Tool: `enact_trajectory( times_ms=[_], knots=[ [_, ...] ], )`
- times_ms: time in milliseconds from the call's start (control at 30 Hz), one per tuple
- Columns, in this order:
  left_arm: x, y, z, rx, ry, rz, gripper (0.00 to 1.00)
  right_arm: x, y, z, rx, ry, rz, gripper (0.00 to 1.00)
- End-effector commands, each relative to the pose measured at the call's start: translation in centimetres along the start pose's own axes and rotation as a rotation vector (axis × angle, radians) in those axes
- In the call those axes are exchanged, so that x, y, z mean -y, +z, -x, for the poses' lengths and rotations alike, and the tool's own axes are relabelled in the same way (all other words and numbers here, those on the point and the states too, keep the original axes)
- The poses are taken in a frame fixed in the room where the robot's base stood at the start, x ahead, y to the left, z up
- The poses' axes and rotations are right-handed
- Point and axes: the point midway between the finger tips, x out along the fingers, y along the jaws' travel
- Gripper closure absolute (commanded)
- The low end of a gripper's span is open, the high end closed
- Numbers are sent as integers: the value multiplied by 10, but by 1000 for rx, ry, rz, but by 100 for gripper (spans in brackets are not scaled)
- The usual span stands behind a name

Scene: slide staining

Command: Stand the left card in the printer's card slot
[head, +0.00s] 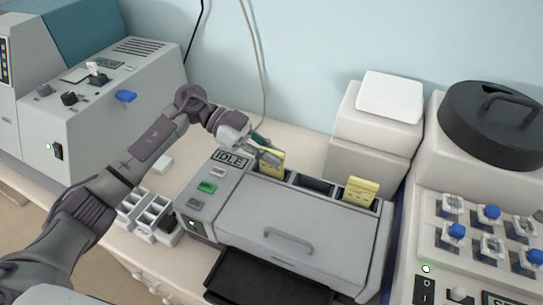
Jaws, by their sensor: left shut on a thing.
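The left card (272,163) is yellow with dark marks and is upright at the back left of the printer's top. My left gripper (266,154) reaches it from the left and is shut on its upper part. I cannot tell whether the card's lower edge still sits in the holder there. The grey printer (290,222) has a dark card slot (316,186) at its top back, right of the left card; it looks empty. A second yellow card (361,191) stands upright at the printer's back right. My right gripper is out of view.
An "IDLE" display (230,159) and buttons are on the printer's left side. A black tray (265,280) juts out in front. White boxes (376,128) stand behind on the right. A grey rack (152,212) stands left of the printer, under my arm.

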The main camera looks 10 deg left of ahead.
Motion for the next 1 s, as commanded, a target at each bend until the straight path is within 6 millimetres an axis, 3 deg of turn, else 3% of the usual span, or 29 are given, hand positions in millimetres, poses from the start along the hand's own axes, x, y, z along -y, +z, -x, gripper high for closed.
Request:
enact_trajectory(
  times_ms=[167,200,333,700,867,1000],
  knots=[
    [0,4,-2,1,0,1,100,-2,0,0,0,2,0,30],
    [0,4,-1,1,0,1,86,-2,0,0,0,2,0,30],
    [0,4,-1,1,0,1,66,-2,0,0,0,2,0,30],
    [0,-1,0,0,0,-2,66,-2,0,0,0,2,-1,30],
    [1,4,25,4,-5,0,66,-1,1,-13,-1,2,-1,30],
    [1,4,56,4,-5,0,66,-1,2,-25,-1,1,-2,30]
  ],
)
